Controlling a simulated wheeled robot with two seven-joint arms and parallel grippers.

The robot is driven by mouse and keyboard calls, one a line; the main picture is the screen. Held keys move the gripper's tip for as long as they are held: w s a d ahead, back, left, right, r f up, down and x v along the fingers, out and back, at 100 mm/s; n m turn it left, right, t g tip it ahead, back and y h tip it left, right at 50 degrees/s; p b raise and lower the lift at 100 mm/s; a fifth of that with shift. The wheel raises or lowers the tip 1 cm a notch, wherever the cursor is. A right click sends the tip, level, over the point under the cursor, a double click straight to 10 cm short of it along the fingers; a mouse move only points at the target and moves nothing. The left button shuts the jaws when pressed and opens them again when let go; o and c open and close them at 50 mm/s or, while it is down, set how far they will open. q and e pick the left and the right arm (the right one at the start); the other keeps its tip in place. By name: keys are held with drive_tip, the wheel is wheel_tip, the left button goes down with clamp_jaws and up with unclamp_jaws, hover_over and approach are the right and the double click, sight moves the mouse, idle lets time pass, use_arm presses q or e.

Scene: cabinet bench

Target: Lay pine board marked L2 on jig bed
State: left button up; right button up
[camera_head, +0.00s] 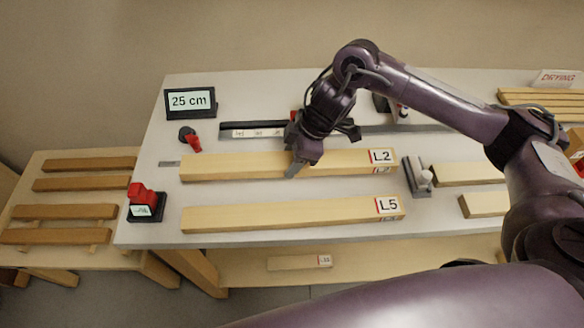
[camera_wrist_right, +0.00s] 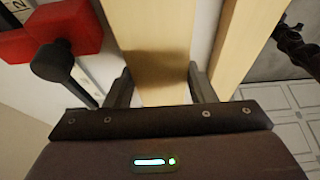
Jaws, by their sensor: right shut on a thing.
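The pine board marked L2 (camera_head: 230,165) lies lengthwise across the bench, its label at the right end. My right gripper (camera_head: 298,170) is shut on it near the middle, coming down from above. In the right wrist view the board (camera_wrist_right: 155,45) runs between the two fingers (camera_wrist_right: 160,88). Whether it touches the bench top or is slightly raised I cannot tell. A long dark bed with white labels (camera_head: 240,131), probably the jig bed, lies just behind the board, partly hidden by my arm.
Board L5 (camera_head: 290,213) lies parallel in front, close by. A red-handled clamp (camera_head: 192,142) stands behind L2's left end. A grey fixture (camera_head: 417,177) stands just past its right end.

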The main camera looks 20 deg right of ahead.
wheel_tip(320, 180, down, 4)
drive_tip(key=shift+r, duration=0.1)
drive_tip(key=shift+f, duration=0.35)
drive_tip(key=shift+f, duration=0.1)
drive_tip(key=o, duration=1.3)
